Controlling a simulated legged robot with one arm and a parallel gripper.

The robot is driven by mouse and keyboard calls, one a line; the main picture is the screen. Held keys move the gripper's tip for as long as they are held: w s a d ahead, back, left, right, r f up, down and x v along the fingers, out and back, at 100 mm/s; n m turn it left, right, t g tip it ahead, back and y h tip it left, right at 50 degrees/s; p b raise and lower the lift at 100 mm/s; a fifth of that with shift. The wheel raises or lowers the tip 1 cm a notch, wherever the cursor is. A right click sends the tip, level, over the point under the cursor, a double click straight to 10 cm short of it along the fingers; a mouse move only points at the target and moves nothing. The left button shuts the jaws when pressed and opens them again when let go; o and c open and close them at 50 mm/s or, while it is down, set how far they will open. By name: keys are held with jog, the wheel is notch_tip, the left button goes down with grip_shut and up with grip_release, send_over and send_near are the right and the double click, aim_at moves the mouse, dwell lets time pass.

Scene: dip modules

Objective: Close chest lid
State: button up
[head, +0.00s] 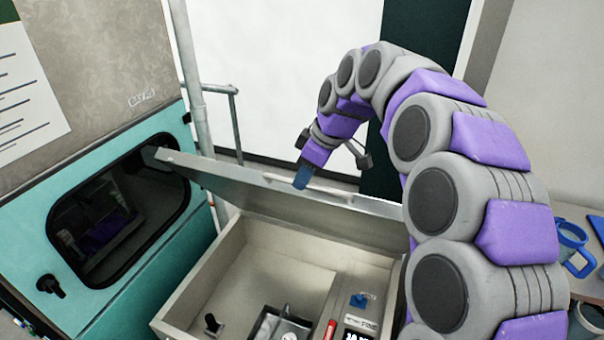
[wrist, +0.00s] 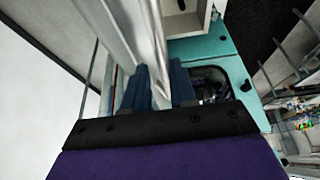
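The grey chest (head: 200,275) stands open in the head view. Its lid (head: 240,190) is raised along the far side, with its top edge slanting down to the right. A pale bar handle (head: 335,190) runs along the lid. My gripper (head: 301,180) reaches down to the handle from above, with blue fingers. In the wrist view, the blue fingers (wrist: 160,88) lie close on either side of a pale metal bar (wrist: 155,45), with little gap. They look shut on the handle, though the contact itself is partly hidden.
A teal cabinet (head: 130,215) with a dark window stands left of the chest, close to the lid's left end. A metal rail (head: 235,120) stands behind. Small items and a red piece (head: 331,329) lie inside the chest.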

jog(key=shift+c, duration=1.4)
jog(key=shift+a, duration=0.65)
grip_shut()
